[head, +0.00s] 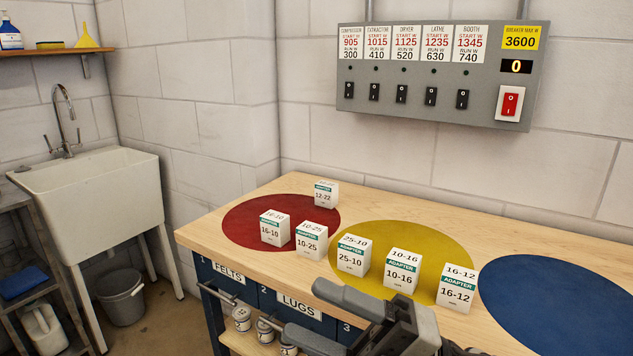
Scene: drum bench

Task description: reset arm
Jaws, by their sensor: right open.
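My right gripper (304,309) is at the bottom centre, in front of the bench's front edge. Its two dark fingers point left and are apart, with nothing between them. My left gripper is out of view. Several white adapter boxes with green bands stand upright on the wooden bench (220,232). The 16-10 box (275,230) is on the red disc (243,215). The 12-22 box (326,195) and 10-25 box (311,241) are at its right edge. The 25-10 box (352,256), 10-16 box (402,271) and 16-12 box (457,289) are at the yellow disc (420,240).
The blue disc (565,300) is bare. A grey switch panel (430,105) with a red switch (510,104) hangs on the wall, its display reading 0. Drawers marked FELTS (229,273) and LUGS (298,306) are under the bench. A sink (95,195) and a bucket (121,297) are left.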

